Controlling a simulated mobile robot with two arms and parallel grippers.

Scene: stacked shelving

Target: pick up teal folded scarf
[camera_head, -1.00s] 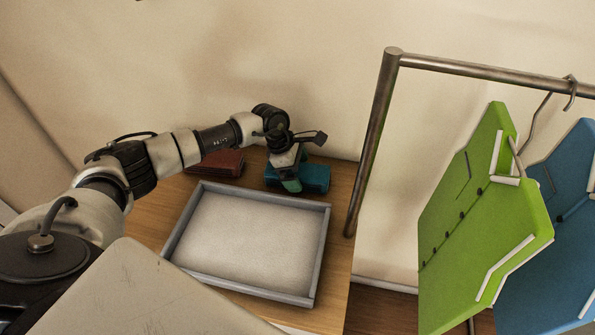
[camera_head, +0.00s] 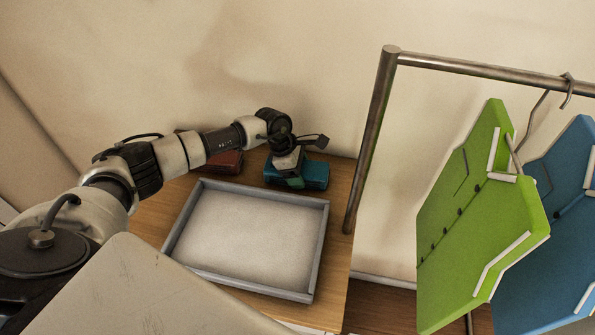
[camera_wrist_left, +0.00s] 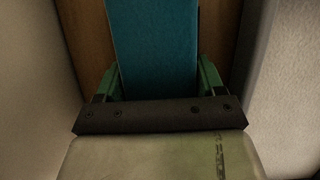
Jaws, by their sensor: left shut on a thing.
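The teal folded scarf (camera_head: 314,174) lies on the wooden top behind the grey-framed tray, near its back right corner. My left gripper (camera_head: 292,182) reaches down over it from above and is shut on it. In the left wrist view the scarf (camera_wrist_left: 155,45) runs between the two green fingers of the gripper (camera_wrist_left: 157,80), one on each side. Part of the scarf is hidden by the gripper in the head view. My right gripper is not in view.
A dark red folded item (camera_head: 224,163) lies left of the scarf, partly behind my arm. The grey-framed tray (camera_head: 322,245) is empty, in front. A metal rail (camera_head: 372,140) with a green garment (camera_head: 470,220) and a blue garment (camera_head: 545,240) stands at right.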

